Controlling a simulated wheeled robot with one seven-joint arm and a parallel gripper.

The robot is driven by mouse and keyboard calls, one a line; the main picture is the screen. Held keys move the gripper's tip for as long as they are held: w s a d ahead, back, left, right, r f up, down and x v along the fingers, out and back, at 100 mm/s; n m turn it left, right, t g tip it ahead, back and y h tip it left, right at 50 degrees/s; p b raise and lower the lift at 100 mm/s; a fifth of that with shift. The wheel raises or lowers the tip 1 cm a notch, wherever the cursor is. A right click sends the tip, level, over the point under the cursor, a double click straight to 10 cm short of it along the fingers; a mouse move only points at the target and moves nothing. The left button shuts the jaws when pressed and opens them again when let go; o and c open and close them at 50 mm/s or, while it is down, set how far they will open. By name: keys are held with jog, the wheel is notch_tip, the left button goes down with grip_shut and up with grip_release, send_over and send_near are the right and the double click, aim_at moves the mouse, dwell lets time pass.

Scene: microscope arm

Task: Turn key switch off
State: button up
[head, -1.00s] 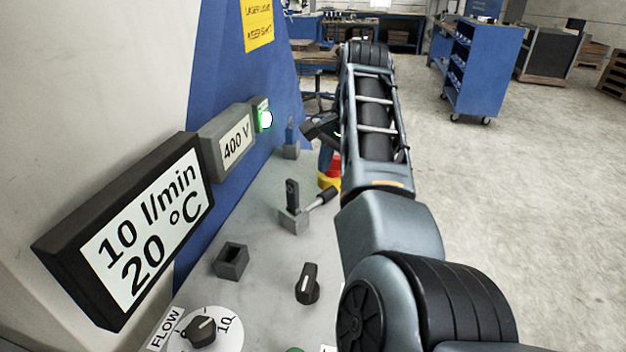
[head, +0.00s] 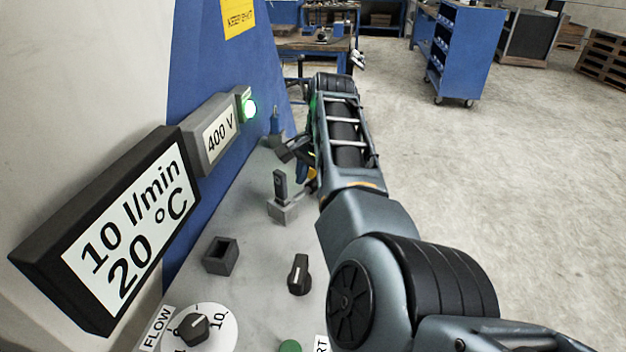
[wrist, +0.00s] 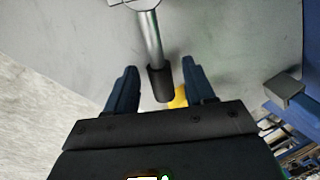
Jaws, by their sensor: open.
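My gripper (wrist: 160,72) is open in the wrist view, one dark finger on each side of a grey rod with a black grip (wrist: 160,82). The grip lies between the fingers, with gaps showing on both sides. In the head view, my gripper (head: 288,153) is small and partly hidden by my arm, over the far part of the panel. A grey block with a dark upright piece (head: 281,186) stands before it. A blue piece on a grey block (head: 277,127) stands farther back. I cannot tell which part is the key switch.
The grey panel (head: 220,290) carries a FLOW dial (head: 193,327), a black knob (head: 299,275) and a square socket (head: 220,256). A yellow part (wrist: 178,97) shows past the grip. Open floor lies right.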

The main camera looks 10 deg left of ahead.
jog(key=shift+c, duration=0.4)
grip_shut()
